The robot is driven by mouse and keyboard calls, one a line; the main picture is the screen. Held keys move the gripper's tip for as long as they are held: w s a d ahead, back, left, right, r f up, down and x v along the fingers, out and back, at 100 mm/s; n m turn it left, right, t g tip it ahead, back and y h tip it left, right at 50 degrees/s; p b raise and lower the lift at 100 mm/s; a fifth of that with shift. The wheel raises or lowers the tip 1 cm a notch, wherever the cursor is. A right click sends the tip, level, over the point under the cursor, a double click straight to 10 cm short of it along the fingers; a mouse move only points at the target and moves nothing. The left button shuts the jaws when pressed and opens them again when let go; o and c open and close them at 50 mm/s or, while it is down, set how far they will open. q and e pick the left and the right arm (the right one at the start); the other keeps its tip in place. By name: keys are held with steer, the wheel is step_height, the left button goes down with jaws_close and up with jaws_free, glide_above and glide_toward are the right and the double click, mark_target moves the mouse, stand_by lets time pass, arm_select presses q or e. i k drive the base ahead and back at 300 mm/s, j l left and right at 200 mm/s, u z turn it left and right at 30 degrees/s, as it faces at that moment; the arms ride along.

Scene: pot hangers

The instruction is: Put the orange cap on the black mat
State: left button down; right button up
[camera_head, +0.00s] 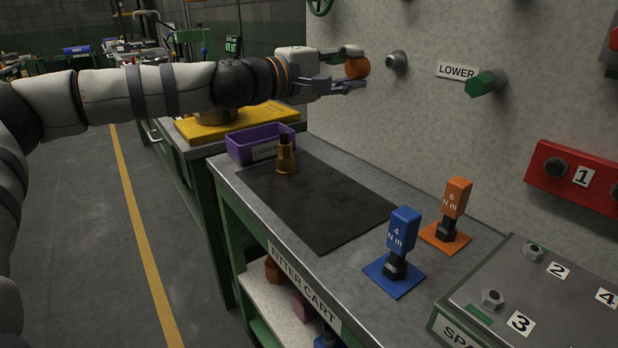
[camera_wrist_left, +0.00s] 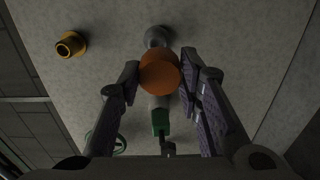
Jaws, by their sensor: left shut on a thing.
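My left gripper (camera_head: 352,69) is shut on the orange cap (camera_head: 357,67). It holds the cap in the air in front of the wall, close to a grey wall stub (camera_head: 397,62). In the left wrist view the orange cap (camera_wrist_left: 160,72) sits between the fingertips of my left gripper (camera_wrist_left: 160,80), and a grey stub shows just beyond it. The black mat (camera_head: 325,210) lies flat on the cart top, below and apart from the cap. A brass fitting (camera_head: 286,158) stands at the mat's far left part. My right gripper is not in view.
A purple bin (camera_head: 244,148) stands behind the mat's far left corner. A blue tool (camera_head: 402,235) and an orange tool (camera_head: 455,200) stand upright on coloured pads to the right. A green-tipped stub (camera_head: 483,84) juts from the wall. Most of the mat is clear.

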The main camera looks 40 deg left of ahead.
mark_target(342, 214)
steer(key=k+j, duration=0.2)
steer(key=k, duration=0.2)
steer(key=k+j, duration=0.25)
steer(key=k, duration=0.15)
